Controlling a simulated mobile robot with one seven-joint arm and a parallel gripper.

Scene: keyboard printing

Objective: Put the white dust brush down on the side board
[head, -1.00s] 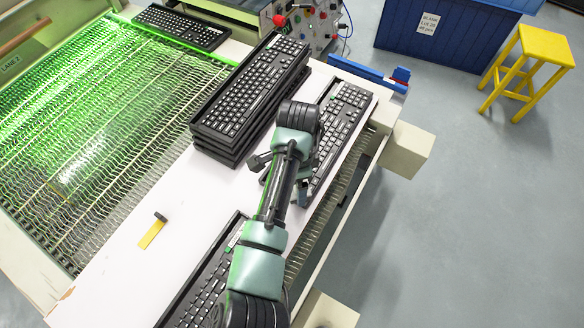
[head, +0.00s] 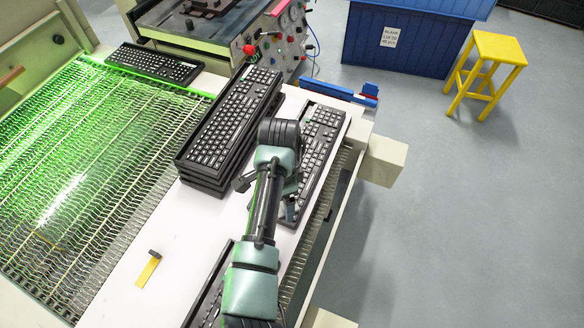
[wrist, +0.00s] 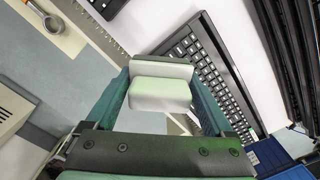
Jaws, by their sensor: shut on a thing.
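The white dust brush (wrist: 160,92) shows in the wrist view as a pale block with a light grey-white upper part. It sits between the two teal fingers of my gripper (wrist: 162,100), which is shut on it. In the head view my gripper (head: 291,208) is partly hidden by my arm, near the lower end of a black keyboard (head: 318,150); the brush cannot be made out there. That keyboard also shows beyond the brush in the wrist view (wrist: 212,82). A white board (head: 190,240) lies beside the wire conveyor. I cannot tell whether the brush touches anything below.
A stack of black keyboards (head: 232,118) stands left of my arm. A yellow strip with a dark end (head: 148,270) lies on the white board. A blue bracket (head: 340,90) is at its far edge. Bare white surface shows around the yellow strip.

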